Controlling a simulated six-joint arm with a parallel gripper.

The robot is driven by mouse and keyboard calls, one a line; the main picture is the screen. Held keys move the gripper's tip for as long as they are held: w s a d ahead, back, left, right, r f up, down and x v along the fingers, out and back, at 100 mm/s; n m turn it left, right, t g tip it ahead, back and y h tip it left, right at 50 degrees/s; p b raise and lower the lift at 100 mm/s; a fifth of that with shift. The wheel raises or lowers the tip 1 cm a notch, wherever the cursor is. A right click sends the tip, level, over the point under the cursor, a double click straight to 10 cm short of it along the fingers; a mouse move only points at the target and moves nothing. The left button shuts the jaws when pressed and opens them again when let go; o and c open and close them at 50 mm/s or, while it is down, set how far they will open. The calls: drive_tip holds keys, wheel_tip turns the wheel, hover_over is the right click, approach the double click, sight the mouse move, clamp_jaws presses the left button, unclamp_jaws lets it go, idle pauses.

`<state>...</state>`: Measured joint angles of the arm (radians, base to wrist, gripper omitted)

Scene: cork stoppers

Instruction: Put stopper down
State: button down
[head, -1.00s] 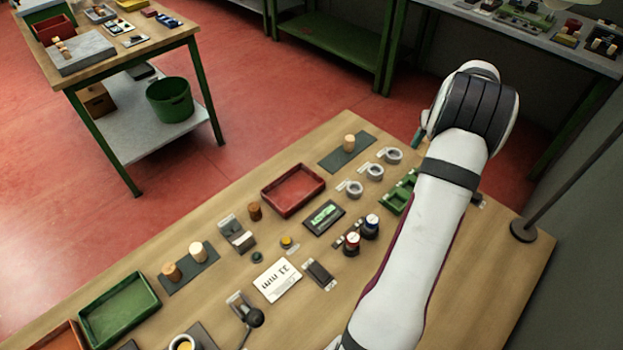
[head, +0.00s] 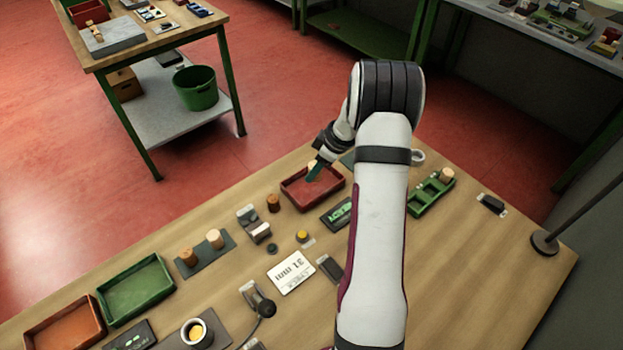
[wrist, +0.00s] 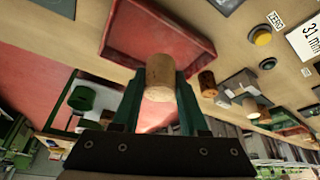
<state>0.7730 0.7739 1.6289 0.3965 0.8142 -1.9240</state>
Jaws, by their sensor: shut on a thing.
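My gripper (head: 314,176) is over the red tray (head: 291,201) in the head view, with its fingers pointing down. In the wrist view, my gripper (wrist: 159,88) is shut on a light cork stopper (wrist: 159,80), held between the two green fingers. The red tray (wrist: 196,45) lies beyond the stopper there, and its visible floor is bare. I cannot tell how high the stopper is above the tray floor. A darker brown stopper (head: 273,203) stands on the table just left of the tray; it also shows in the wrist view (wrist: 208,84).
Two stoppers stand on a dark mat (head: 209,262) to the left. A green tray (head: 137,290) and an orange tray (head: 65,325) lie farther left. A green rack (head: 430,194) holding a light stopper (head: 447,174) is right of my arm. A display (head: 338,214) sits close to the red tray.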

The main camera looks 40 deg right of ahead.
sight(311, 188)
drive_tip(key=x, duration=0.4)
drive_tip(key=shift+s+d+f, duration=0.1)
drive_tip(key=shift+s+f, duration=0.05)
drive_tip(key=shift+f, duration=0.35)
drive_tip(key=shift+c, duration=2.2)
unclamp_jaws()
drive_tip(key=shift+f, duration=0.1)
